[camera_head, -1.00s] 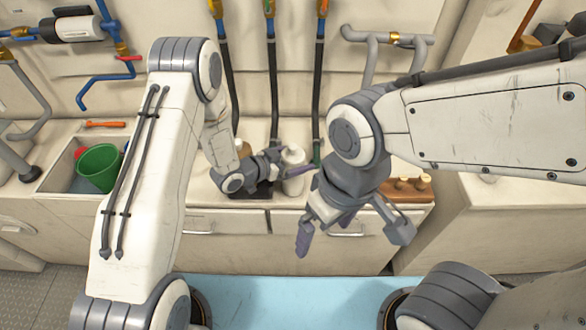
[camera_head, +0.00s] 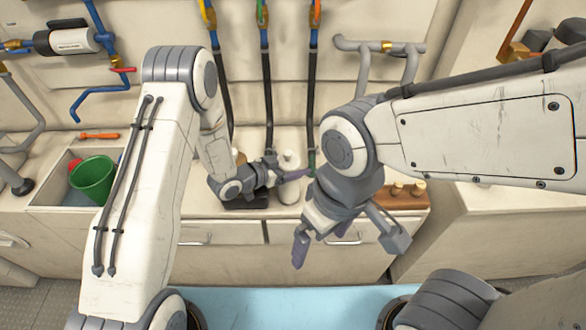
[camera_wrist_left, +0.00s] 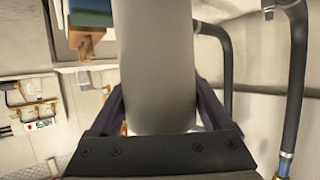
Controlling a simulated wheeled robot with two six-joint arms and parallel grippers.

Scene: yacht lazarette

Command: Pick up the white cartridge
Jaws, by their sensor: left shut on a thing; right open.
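The white cartridge (camera_head: 289,160) is a pale cylinder standing roughly upright at the back counter in the head view. My left gripper (camera_head: 286,177) is shut on it, with one finger crossing its front. In the left wrist view the cartridge (camera_wrist_left: 155,65) fills the middle as a plain grey-white cylinder between both fingers of the left gripper (camera_wrist_left: 158,112). I cannot tell whether its base touches the counter. My right gripper (camera_head: 347,245) is open and empty, hanging in front of the drawers, nearer to me.
A green bucket (camera_head: 92,180) sits in the sink (camera_head: 48,192) at left. A wooden rack (camera_head: 402,195) with pale pegs stands right of the cartridge. Black hoses (camera_head: 268,110) hang behind it. A dark block (camera_head: 245,202) lies beneath the left gripper.

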